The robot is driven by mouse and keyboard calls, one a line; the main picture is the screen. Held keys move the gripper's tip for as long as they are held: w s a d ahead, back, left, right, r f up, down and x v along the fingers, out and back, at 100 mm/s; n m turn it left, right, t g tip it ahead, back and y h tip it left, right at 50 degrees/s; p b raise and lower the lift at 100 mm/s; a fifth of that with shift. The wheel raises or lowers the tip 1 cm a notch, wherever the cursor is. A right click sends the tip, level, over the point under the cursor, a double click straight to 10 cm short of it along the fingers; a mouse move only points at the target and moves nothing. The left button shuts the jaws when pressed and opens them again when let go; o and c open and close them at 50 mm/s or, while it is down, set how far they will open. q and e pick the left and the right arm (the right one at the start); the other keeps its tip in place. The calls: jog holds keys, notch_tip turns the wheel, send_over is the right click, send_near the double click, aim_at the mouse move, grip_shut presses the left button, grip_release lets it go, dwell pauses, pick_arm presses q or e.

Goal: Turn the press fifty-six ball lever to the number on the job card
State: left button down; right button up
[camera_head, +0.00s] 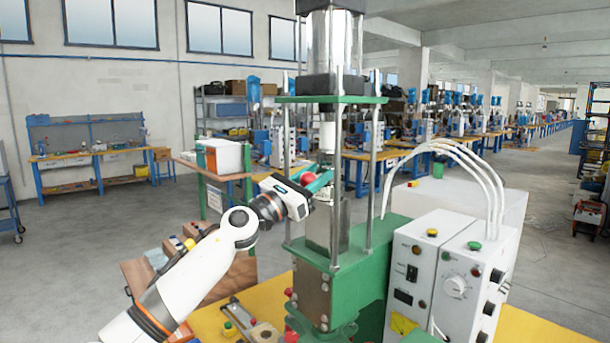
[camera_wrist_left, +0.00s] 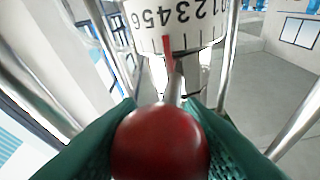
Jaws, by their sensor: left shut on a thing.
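The ball lever has a red ball (camera_wrist_left: 160,143) in the left wrist view, with a metal rod running from it toward a white numbered dial (camera_wrist_left: 190,28). A red pointer mark (camera_wrist_left: 168,50) on the dial side lies close to the numeral 4. My left gripper (camera_wrist_left: 160,130) is shut on the red ball, with a green finger on each side. In the head view my left gripper (camera_head: 318,183) reaches into the green press (camera_head: 365,280) from the left, and part of the red ball (camera_head: 307,179) shows between its fingers. I cannot make out a readable job card. My right gripper is out of view.
Metal guide posts (camera_head: 374,170) stand close around my left gripper. A white control box (camera_head: 450,275) with knobs and hoses is at the right. A yellow bench top (camera_head: 540,328) lies below. Small fixtures (camera_head: 245,325) sit in front of the press.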

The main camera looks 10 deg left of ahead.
pick_arm(q)
jog(key=c, duration=1)
grip_release()
jog(key=shift+o, duration=0.2)
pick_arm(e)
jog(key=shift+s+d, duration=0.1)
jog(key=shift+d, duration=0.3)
pick_arm(q)
jog(key=b+v, duration=0.3)
jog(key=v, duration=0.9)
jog(key=shift+b, duration=0.35)
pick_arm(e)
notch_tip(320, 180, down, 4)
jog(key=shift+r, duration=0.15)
pick_arm(q)
jog(key=shift+w+f, duration=0.1)
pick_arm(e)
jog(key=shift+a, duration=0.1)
